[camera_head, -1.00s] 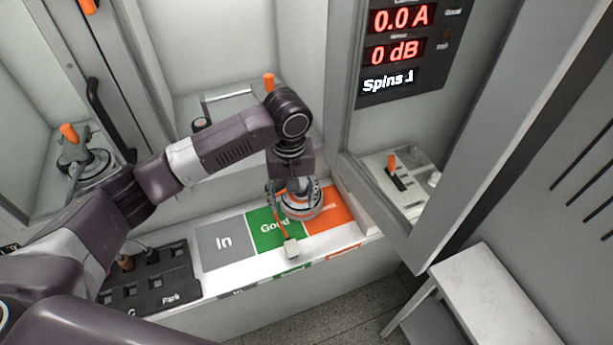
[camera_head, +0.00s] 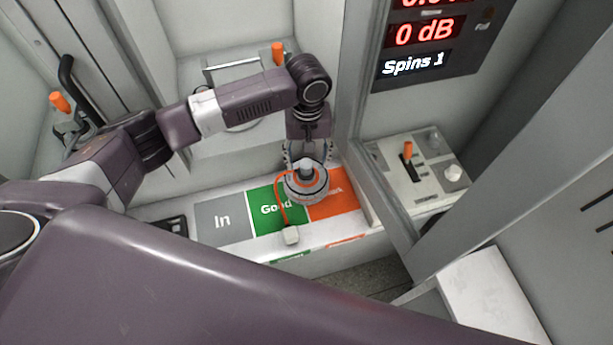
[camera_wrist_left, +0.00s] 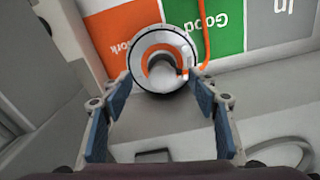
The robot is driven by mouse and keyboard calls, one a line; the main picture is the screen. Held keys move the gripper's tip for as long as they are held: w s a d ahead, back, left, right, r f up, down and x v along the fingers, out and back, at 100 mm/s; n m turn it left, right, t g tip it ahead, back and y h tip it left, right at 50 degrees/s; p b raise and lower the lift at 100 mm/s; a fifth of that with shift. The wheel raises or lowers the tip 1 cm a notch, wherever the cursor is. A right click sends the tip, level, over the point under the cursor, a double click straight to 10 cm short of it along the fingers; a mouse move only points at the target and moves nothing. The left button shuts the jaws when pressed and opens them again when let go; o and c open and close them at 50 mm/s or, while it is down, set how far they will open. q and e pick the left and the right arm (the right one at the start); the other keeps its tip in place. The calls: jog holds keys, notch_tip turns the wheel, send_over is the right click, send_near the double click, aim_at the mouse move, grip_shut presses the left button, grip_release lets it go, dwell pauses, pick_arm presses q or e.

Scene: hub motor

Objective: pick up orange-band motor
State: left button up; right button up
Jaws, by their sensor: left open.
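The orange-band motor (camera_head: 306,188) is a round silver hub motor with an orange ring and a centre shaft. It sits across the border of the green and orange areas of the bench. Its orange cable runs to a pale connector (camera_head: 291,236) at the front edge. In the left wrist view the motor (camera_wrist_left: 163,47) lies just beyond my left gripper (camera_wrist_left: 163,92), whose blue-padded fingers are open with nothing between them. In the head view my left gripper (camera_head: 307,152) is above and just behind the motor. My right gripper is not in view.
The bench has a grey "In" area (camera_head: 222,221), a green "Good" area (camera_head: 268,200) and an orange area (camera_head: 330,206). A wall panel with red readouts (camera_head: 425,35) and a lever box (camera_head: 412,170) stand on the right. A white stand (camera_head: 490,295) is at the lower right.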

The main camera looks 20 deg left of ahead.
aim_at(307, 162)
pick_arm(q)
jog(key=shift+a+f, duration=0.2)
jog(key=shift+f, duration=1.6)
grip_shut()
jog(key=shift+w+r, duration=0.1)
jog(key=shift+r, duration=0.05)
